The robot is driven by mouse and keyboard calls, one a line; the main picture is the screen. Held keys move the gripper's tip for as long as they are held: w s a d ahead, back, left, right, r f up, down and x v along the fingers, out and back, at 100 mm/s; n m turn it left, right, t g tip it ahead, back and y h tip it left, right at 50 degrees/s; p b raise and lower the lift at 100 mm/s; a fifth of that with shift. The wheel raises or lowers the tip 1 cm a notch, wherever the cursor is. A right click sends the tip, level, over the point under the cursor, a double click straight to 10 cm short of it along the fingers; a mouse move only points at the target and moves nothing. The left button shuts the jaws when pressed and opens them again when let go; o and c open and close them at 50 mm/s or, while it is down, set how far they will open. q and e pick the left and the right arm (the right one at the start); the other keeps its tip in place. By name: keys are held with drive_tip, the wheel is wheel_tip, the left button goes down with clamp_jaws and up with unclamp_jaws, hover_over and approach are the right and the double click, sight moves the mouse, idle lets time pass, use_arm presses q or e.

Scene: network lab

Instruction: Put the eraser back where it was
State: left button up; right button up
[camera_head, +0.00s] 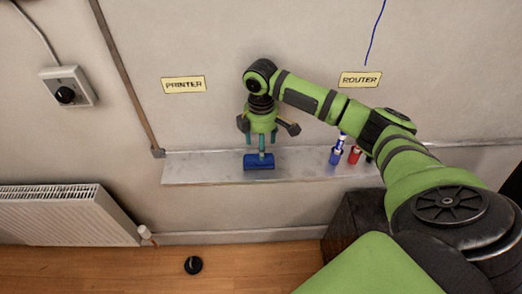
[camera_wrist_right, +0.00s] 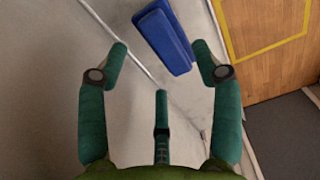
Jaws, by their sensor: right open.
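In the right wrist view the eraser (camera_wrist_right: 165,38) shows at the top, between the two side fingers of my open right gripper (camera_wrist_right: 162,70) and beyond the third finger. The gripper is empty; I cannot tell whether a fingertip touches the eraser. My left gripper is not in view.
Blue and red markers (camera_head: 354,155) stand on the ledge to the right, partly near my arm. The PRINTER label (camera_head: 183,85) and ROUTER label (camera_head: 360,79) are on the wall. A radiator (camera_head: 65,218) is at lower left. The ledge left of the eraser is bare.

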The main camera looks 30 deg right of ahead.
wheel_tip(320, 180, up, 9)
drive_tip(key=b, duration=0.1)
drive_tip(key=shift+f, duration=0.2)
